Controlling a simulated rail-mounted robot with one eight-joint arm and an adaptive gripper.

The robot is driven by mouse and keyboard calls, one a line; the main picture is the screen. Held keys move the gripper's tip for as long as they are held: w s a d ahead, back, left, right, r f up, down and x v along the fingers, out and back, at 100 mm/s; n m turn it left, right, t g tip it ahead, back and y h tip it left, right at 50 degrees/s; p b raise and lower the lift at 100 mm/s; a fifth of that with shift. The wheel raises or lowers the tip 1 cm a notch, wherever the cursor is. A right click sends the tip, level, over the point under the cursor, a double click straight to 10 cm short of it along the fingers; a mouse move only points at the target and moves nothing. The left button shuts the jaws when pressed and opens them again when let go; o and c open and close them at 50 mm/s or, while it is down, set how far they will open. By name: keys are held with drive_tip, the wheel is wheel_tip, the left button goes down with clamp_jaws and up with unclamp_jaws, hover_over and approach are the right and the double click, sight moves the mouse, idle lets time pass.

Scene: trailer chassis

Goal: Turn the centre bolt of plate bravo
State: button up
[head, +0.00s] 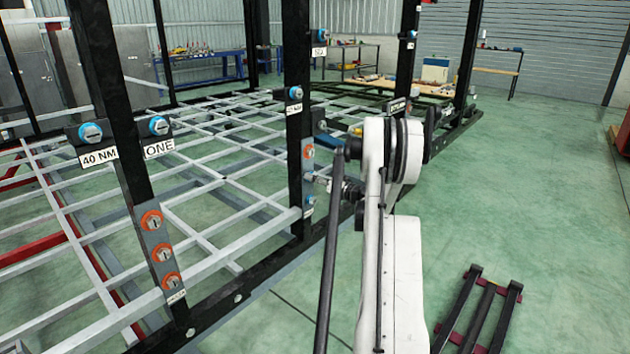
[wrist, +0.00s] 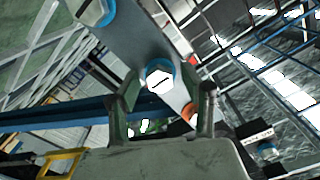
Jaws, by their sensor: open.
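A grey plate (head: 308,168) is on the middle black post, with three bolts in a row; no name on it is readable. In the wrist view the plate (wrist: 143,42) runs diagonally. Its centre bolt (wrist: 160,79) has a pale hex head with a dark line and a blue ring. Another blue-ringed bolt (wrist: 95,10) is at upper left, and an orange-ringed one (wrist: 190,112) is at lower right, partly hidden. My gripper (wrist: 168,86) is open, its fingers on either side of the centre bolt in the picture; contact cannot be told. In the head view my gripper (head: 325,184) is beside the plate.
A blue-ringed bolt (head: 295,93) is above my plate. Chassis bars (head: 230,180) lie behind. Green floor (head: 540,190) is open at right.

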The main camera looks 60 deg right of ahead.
drive_tip(key=shift+c, duration=0.4)
clamp_jaws()
drive_tip(key=shift+m, duration=0.4)
